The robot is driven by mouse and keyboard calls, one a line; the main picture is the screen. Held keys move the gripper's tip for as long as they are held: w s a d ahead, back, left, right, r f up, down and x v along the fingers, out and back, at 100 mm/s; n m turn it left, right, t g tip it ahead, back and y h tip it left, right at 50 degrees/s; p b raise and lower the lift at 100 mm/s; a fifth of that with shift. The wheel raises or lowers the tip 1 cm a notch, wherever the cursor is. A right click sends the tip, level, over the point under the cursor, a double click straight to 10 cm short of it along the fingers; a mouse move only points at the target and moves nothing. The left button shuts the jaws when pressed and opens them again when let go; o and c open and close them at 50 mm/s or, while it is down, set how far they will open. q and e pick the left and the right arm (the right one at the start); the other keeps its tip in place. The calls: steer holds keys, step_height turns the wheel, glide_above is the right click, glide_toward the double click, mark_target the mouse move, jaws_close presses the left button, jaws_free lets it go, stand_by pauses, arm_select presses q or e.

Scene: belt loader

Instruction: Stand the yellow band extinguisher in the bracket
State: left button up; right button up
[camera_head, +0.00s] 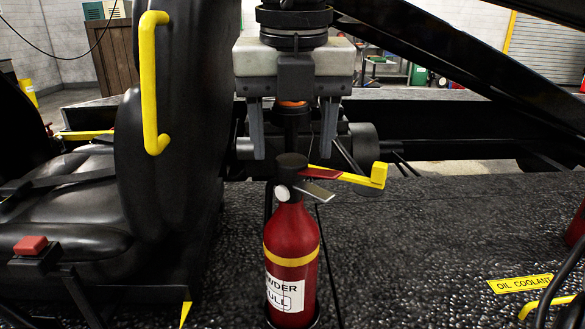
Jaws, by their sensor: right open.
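The red extinguisher (290,225) with a yellow band and a white label stands upright in the middle of the view. Its black valve head and lever are on top. Thin black rods and part of a dark ring, seemingly the bracket (318,322), show around its lower body; its base is cut off by the frame edge, so how it is seated cannot be told. My right gripper (293,152) points down just above the valve head, open, its two fingers apart on either side of a dark upright part. My left gripper is not in view.
A black seat (70,200) with a yellow grab handle (149,85) stands at the left. An oil coolant label (519,284) and a red object (577,224) are at the right. Dark textured floor lies between.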

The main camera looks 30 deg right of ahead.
steer(key=r, duration=0.4)
steer(key=shift+s+a+r, duration=0.2)
steer(key=shift+s+r, duration=0.15)
steer(key=shift+r, duration=0.05)
